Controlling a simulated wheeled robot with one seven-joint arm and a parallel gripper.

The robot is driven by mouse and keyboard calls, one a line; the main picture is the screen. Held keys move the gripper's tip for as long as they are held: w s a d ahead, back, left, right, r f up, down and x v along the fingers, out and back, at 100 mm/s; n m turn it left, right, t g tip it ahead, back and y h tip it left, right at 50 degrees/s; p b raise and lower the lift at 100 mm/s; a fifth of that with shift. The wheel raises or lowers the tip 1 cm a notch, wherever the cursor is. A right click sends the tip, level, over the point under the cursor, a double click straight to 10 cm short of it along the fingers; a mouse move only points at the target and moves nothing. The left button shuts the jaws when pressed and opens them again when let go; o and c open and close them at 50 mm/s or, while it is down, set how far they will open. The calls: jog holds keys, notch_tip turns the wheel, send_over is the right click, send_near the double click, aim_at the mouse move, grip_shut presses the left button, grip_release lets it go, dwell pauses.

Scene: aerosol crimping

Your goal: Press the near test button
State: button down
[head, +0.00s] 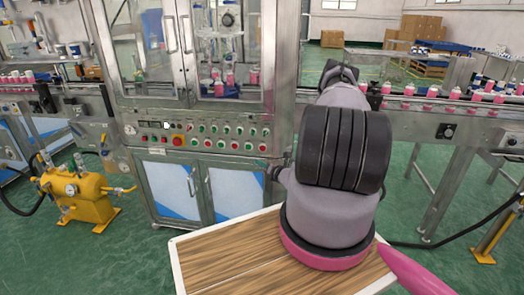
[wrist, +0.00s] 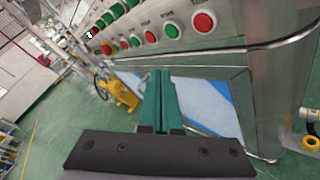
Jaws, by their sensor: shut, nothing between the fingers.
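The control panel (head: 150,146) on the steel machine carries two rows of small red and green buttons. The lower row ends at the right with a red button (head: 262,147), and a green button (head: 248,146) sits to its left. In the wrist view the same red button (wrist: 204,21) and green button (wrist: 172,30) show large at the top.
Below the panel are steel cabinet doors (head: 170,190). A wood-topped table (head: 225,255) stands in front. A yellow pump unit (head: 78,195) stands at the left. A conveyor with pink cans (head: 430,104) runs at the right. Green floor is open at the left front.

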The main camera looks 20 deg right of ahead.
aim_at(264, 151)
jog(key=shift+w+d, duration=0.85)
jog(key=shift+w, duration=0.35)
jog(key=shift+w+d, duration=0.8)
jog(key=shift+w, duration=0.45)
jog(key=shift+w+d, duration=0.85)
jog(key=shift+w, duration=0.35)
jog(key=shift+w, duration=0.1)
jog(key=shift+w+d, duration=0.2)
jog(key=shift+w, duration=0.05)
jog(key=shift+w+d, duration=0.25)
jog(key=shift+w, duration=0.1)
jog(key=shift+s+a, duration=0.45)
jog(key=shift+s, duration=0.25)
jog(key=s+a, duration=0.1)
jog(key=s, duration=0.1)
jog(key=s+a, duration=0.1)
jog(key=s, duration=0.1)
jog(key=shift+a, duration=0.4)
